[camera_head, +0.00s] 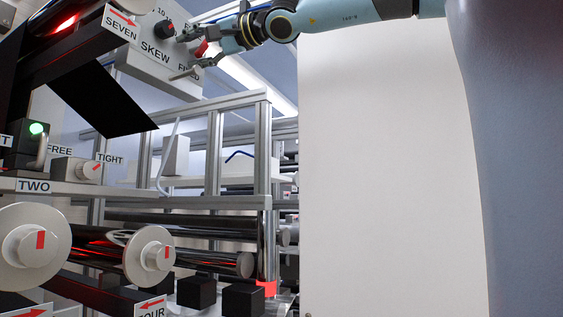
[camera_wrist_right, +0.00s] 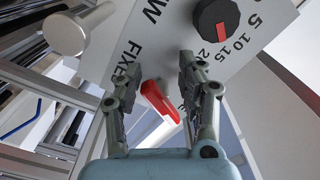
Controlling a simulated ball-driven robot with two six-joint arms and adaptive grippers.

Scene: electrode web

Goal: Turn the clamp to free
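A red lever (camera_wrist_right: 160,100) sits on a white panel beside the word FIXED in the right wrist view. In the head view it shows as a small red piece (camera_head: 201,48) at the panel's right edge, partly hidden by my gripper. My right gripper (camera_wrist_right: 158,55) is open, with one finger on each side of the lever; I cannot tell whether either touches it. In the head view my right gripper (camera_head: 203,45) reaches in from the upper right. A white knob with a red mark (camera_head: 91,170) sits lower left between the labels FREE and TIGHT. My left gripper is not in view.
A black dial with a red mark (camera_wrist_right: 217,24) and numbers is close to my right gripper. A metal knob (camera_wrist_right: 66,33) sticks out near the left finger. Below the panel stand an aluminium frame (camera_head: 262,150) and dark rollers (camera_head: 200,260). A plain white wall (camera_head: 385,170) is at right.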

